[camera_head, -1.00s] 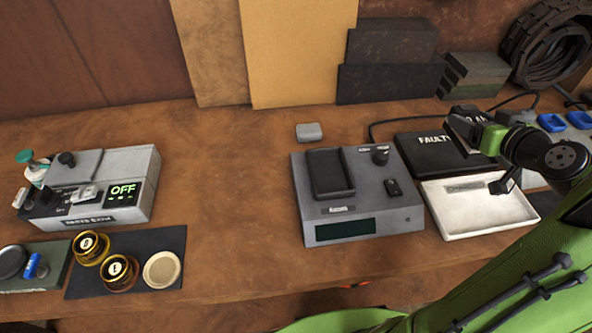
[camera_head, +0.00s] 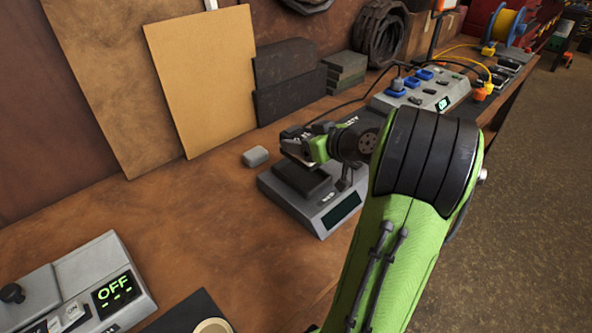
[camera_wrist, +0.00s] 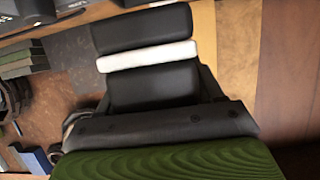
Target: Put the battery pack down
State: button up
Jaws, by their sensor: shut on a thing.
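My gripper (camera_head: 298,148) is shut on the battery pack, held above the grey charging unit. In the wrist view, the pack shows as a pale strip (camera_wrist: 148,56) between the two black fingers of my gripper (camera_wrist: 150,57). In the head view, the pack is small and hard to tell from the fingers. The grey unit (camera_head: 318,219) has a dark recessed bay (camera_head: 300,180) on top and a dark display on its front. The gripper is over the far part of this bay. I cannot tell whether the pack touches the unit.
A small grey block (camera_head: 255,157) lies left of the unit. The grey box reading OFF (camera_head: 75,290) is at lower left. A socket box (camera_head: 425,95) with blue plugs is at the back right. Boards (camera_head: 205,80) lean on the wall.

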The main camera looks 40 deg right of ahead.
aim_at(301, 160)
notch_tip(301, 160, down, 5)
jog(key=shift+a+f+b, duration=0.1)
jog(key=shift+f+b, duration=0.05)
jog(key=shift+b, duration=0.7)
jog(key=shift+f+b, duration=0.3)
jog(key=shift+b, duration=0.15)
jog(key=o, duration=1.4)
jog(key=shift+r+p, duration=0.6)
jog(key=shift+p, duration=0.2)
jog(key=v, duration=0.6)
jog(key=p+v, duration=0.1)
jog(key=v, duration=0.5)
jog(key=shift+f, duration=0.25)
